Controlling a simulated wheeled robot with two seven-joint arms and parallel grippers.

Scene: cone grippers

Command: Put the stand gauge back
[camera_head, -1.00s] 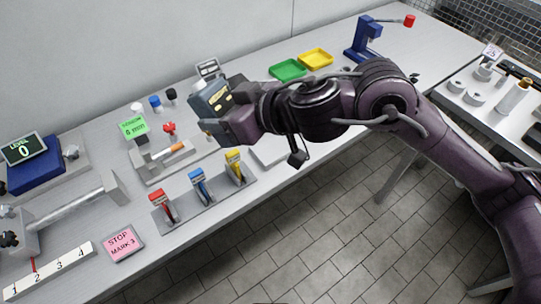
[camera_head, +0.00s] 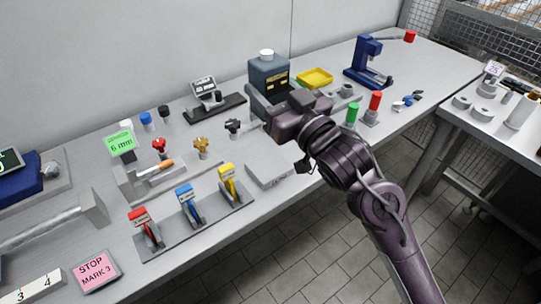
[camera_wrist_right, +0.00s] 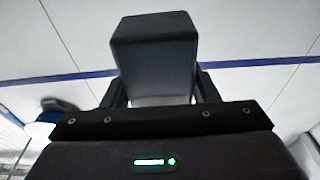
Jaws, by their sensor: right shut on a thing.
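A dark grey box (camera_head: 268,78) with yellow label windows and a white cap on top stands upright over the back of the bench. My right gripper (camera_head: 262,103) reaches it from the front and is shut on it. In the right wrist view the dark block (camera_wrist_right: 155,55) sits between the two fingers (camera_wrist_right: 160,88). I cannot tell whether its base touches the bench. A small readout on a black base (camera_head: 215,106) stands on the bench to its left. No label shows which one is the stand gauge. My left gripper is out of view.
A yellow tray (camera_head: 315,78) and a blue press (camera_head: 367,62) are to the right. Green (camera_head: 352,113) and red (camera_head: 375,103) cylinders stand near my right forearm. Red, blue and yellow levers (camera_head: 190,205) are at the front left. A flat grey plate (camera_head: 269,174) lies near the front edge.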

